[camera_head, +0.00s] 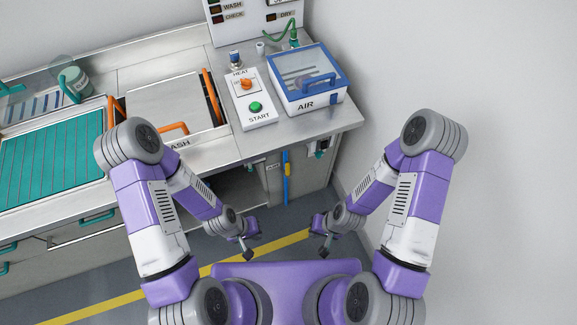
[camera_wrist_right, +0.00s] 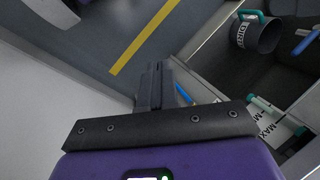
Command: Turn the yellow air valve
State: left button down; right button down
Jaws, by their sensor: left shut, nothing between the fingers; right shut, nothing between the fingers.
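A yellow valve handle (camera_head: 287,169) shows on a blue upright pipe (camera_head: 286,186) at the front of the counter, beside a small AIR label. My left gripper (camera_head: 248,252) is shut and empty, low in front of the counter, apart from the valve. My right gripper (camera_head: 321,252) is shut and empty, also low, below and right of the valve and apart from it. In the right wrist view its closed fingers (camera_wrist_right: 155,82) point over the floor.
The counter holds a HEAT/START box (camera_head: 250,98), a blue-lidded AIR box (camera_head: 310,85) and a teal rack (camera_head: 55,160). A dark bin with a teal handle (camera_wrist_right: 258,35) shows in the right wrist view. The floor with its yellow stripe (camera_wrist_right: 145,38) is clear.

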aim_at(287, 174)
jog(key=z, duration=1.95)
jog(key=k, duration=0.95)
jog(key=u, duration=1.35)
jog(key=i, duration=0.5)
jog(key=u, duration=0.05)
